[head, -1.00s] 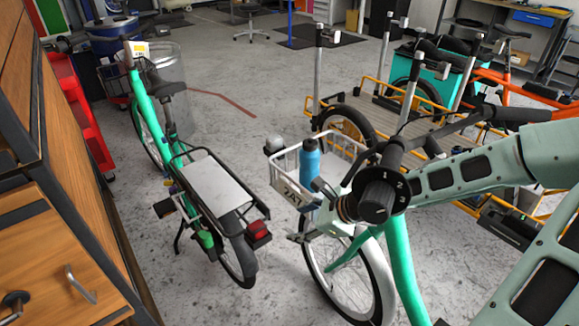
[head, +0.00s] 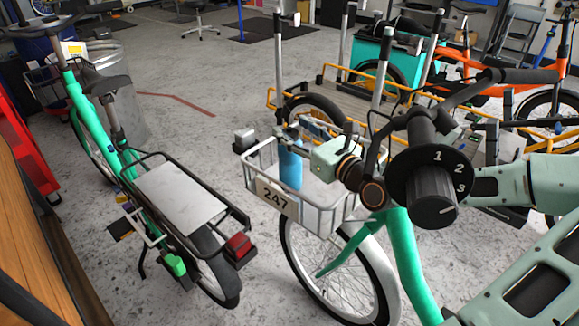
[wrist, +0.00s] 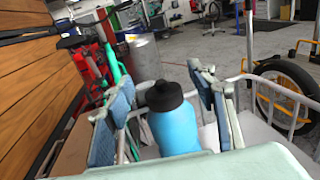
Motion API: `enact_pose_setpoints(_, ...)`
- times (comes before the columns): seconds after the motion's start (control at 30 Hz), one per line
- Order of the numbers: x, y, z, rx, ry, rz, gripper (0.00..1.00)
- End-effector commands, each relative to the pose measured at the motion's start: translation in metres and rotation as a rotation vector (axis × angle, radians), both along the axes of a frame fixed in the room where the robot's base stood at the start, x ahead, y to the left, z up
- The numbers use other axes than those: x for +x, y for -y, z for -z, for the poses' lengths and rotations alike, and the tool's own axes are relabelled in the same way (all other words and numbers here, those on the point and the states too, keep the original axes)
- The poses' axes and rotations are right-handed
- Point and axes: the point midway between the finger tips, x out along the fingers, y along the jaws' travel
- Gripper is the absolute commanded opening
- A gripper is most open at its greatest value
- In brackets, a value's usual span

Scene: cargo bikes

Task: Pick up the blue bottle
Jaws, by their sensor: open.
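The blue bottle (head: 290,168) with a black cap stands upright in the white wire front basket (head: 322,211) of a green bike, behind the plate marked 247. My gripper (head: 304,130) is at the height of the bottle's top and hides part of it in the head view. In the wrist view the bottle (wrist: 175,128) is between the two blue-padded fingers of my gripper (wrist: 163,88), which are apart. There is a visible gap on the right side of the cap. The bottle's lower part is hidden in the wrist view.
The bike's handlebar grip (head: 432,185) is close to my arm at the right. A second green bike with a rear rack (head: 180,195) stands to the left. A cargo bike with a wooden deck (head: 345,110) is behind. Grey floor is open at the upper left.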

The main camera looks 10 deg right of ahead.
Motion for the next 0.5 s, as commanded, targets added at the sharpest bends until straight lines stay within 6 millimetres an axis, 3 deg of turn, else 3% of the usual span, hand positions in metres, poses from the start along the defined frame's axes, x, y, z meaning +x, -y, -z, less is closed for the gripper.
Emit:
enact_pose_setpoints(0.03, 0.000, -0.001, 0.019, -0.001, -0.002, -0.002, 0.51)
enact_pose_setpoints(0.23, 0.000, -0.001, 0.057, -0.001, 0.000, -0.002, 0.51)
enact_pose_setpoints(0.5, 0.017, -0.008, 0.051, -0.002, 0.000, -0.002, 0.51)
